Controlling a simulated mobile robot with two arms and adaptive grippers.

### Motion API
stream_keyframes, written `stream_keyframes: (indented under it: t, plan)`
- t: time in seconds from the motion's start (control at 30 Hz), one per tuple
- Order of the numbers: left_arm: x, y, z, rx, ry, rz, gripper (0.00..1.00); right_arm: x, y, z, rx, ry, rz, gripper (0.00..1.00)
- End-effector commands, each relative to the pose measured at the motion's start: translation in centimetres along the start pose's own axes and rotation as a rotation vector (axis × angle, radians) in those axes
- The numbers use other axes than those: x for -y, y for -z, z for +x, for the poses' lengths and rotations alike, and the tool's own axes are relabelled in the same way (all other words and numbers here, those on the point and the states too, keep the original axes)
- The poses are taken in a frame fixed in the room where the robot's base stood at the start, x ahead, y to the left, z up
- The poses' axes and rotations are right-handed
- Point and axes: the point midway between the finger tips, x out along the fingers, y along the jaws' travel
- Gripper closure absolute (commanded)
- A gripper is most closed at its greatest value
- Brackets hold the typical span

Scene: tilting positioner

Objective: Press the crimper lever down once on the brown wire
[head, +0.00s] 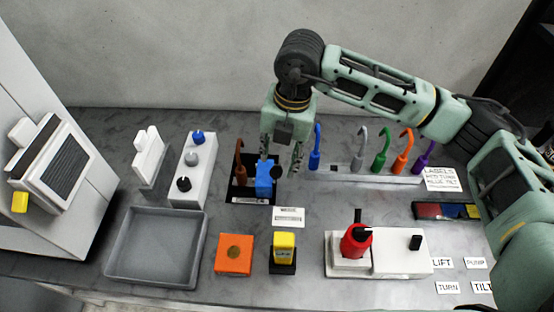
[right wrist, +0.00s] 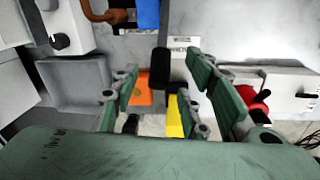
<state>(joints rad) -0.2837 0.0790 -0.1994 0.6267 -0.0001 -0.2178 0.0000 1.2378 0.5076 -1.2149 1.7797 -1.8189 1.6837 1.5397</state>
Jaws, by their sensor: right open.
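The crimper has a blue body (head: 264,181) on a black base, with a black lever knob (head: 277,172) at its right. The brown wire (head: 240,170) stands upright with a hooked top, just left of the blue body. My right gripper (head: 281,165) is open and points down above the crimper, its fingers in front of part of it. In the right wrist view the black lever (right wrist: 160,68) shows between the open fingers, with no visible grip on it. The blue body (right wrist: 148,14) and brown wire (right wrist: 102,12) are at the top edge. My left gripper is not in view.
Several coloured hooked wires stand in a rack (head: 380,178) to the right. A grey tray (head: 118,244), a knob panel (head: 193,170), an orange block (head: 234,254), a yellow block (head: 284,246) and a red-knobbed unit (head: 402,255) surround the crimper. A small label (head: 289,216) lies in front.

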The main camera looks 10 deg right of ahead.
Motion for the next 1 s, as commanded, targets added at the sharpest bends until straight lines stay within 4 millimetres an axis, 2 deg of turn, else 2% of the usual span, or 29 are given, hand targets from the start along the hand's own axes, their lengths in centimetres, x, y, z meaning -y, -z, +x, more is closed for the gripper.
stream_keyframes:
  t: [0.03, 0.2, 0.33, 0.47, 0.7, 0.83, 1.0]
  plan:
    - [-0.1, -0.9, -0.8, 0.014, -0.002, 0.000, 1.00, 0.1, 0.1, 0.6, -0.004, 0.004, -0.001, 0.59]
    - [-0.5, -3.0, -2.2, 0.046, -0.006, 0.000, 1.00, 0.0, 0.1, 3.3, -0.004, 0.002, 0.000, 0.59]
    - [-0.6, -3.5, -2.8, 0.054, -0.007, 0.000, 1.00, 0.0, 0.1, 4.9, -0.003, 0.001, 0.000, 0.59]
    - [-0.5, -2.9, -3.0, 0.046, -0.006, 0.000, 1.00, 0.0, 0.1, 5.8, -0.001, 0.000, -0.001, 0.59]
    - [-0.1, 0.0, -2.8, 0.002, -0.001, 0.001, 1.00, 0.0, 0.1, 6.1, -0.001, 0.000, -0.001, 0.59]
    - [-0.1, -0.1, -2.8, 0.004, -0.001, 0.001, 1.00, 0.0, 0.1, 6.0, -0.001, 0.000, -0.001, 0.68]
    - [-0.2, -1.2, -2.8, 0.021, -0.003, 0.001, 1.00, 0.0, 0.0, 6.0, 0.000, 0.000, -0.001, 0.83]
